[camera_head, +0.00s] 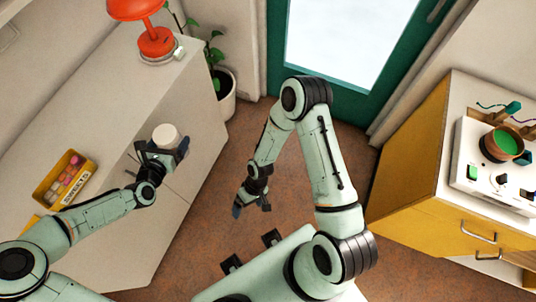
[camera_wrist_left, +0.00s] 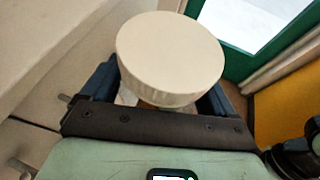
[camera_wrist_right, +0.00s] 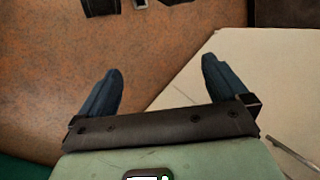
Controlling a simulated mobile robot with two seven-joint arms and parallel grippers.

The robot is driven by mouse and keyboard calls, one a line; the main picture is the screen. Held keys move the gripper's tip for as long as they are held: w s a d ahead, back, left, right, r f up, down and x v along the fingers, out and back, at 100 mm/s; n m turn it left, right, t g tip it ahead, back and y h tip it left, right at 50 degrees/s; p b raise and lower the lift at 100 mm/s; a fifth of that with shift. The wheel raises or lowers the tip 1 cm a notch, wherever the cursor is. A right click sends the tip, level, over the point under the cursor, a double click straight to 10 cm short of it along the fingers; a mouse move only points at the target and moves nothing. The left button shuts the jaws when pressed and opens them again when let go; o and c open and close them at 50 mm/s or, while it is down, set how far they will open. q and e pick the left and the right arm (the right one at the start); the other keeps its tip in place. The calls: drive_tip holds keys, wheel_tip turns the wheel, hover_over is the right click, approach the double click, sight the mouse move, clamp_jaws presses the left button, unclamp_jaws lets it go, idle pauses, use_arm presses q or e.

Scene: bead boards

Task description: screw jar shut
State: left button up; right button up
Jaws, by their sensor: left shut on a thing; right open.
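A jar (camera_head: 166,139) with a wide cream lid is held at the edge of the pale counter on the left. In the left wrist view the round lid (camera_wrist_left: 170,55) fills the middle and hides most of the jar. A little of the jar's body shows below the lid's rim; I cannot tell how tight the lid sits. My left gripper (camera_head: 165,153) is shut on the jar, its dark fingers (camera_wrist_left: 165,90) on either side below the lid. My right gripper (camera_head: 252,205) is open and empty over the brown floor, apart from the jar; its fingers (camera_wrist_right: 162,85) are spread wide.
A yellow box (camera_head: 48,197) labelled SWEETS, a red lamp (camera_head: 156,42) and the pale counter (camera_head: 110,90) are on the left. A potted plant (camera_head: 225,85) stands behind. A yellow cabinet (camera_head: 405,175) carries a white device at right.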

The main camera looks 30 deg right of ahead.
drive_tip(key=s+d+f+m+t+h, duration=0.1)
drive_tip(key=s+d+m, duration=0.3)
drive_tip(key=s, duration=0.4)
drive_tip(key=shift+s+d+f+m+t, duration=0.3)
drive_tip(key=shift+s+d+f+m, duration=0.1)
drive_tip(key=shift+f, duration=0.15)
drive_tip(key=shift+w, duration=0.1)
